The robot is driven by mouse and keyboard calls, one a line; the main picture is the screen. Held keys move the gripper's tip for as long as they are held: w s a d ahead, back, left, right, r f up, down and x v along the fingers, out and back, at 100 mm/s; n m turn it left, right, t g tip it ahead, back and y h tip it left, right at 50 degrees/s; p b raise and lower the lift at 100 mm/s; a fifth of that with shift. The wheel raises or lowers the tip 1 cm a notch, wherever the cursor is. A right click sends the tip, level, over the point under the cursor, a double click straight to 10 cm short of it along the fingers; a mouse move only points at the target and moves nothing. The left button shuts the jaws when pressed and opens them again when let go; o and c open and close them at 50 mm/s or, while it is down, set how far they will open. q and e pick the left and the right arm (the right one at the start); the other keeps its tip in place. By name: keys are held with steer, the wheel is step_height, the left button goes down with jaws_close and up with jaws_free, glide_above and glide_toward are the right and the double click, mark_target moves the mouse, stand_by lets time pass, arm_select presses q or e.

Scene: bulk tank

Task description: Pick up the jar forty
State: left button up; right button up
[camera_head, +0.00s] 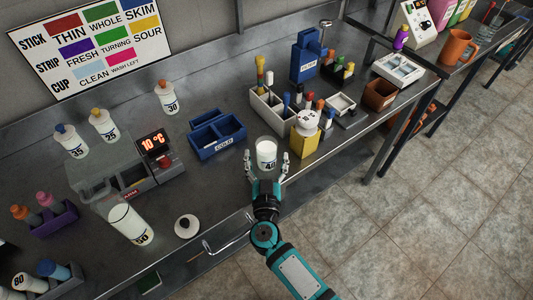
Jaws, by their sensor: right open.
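The jar forty (266,148) is a small white jar with a "40" label, standing upright near the front edge of the steel bench. My right gripper (267,158) reaches in from the front. Its two fingers are open, one on each side of the jar, with small gaps that seem to remain. The label is partly hidden low down by the gripper. My left gripper is not in view.
A blue caddy (216,135) stands behind left of the jar. A yellow block (304,144) with a white round-topped item (307,122) is close on the right. Bare bench lies between.

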steer(key=shift+w+f, duration=0.15)
steer(key=shift+w, duration=0.75)
steer(key=shift+s, duration=0.1)
steer(key=shift+c, duration=0.4)
steer(key=c, duration=1.4)
steer(key=shift+c, duration=0.3)
steer(key=shift+r, duration=0.25)
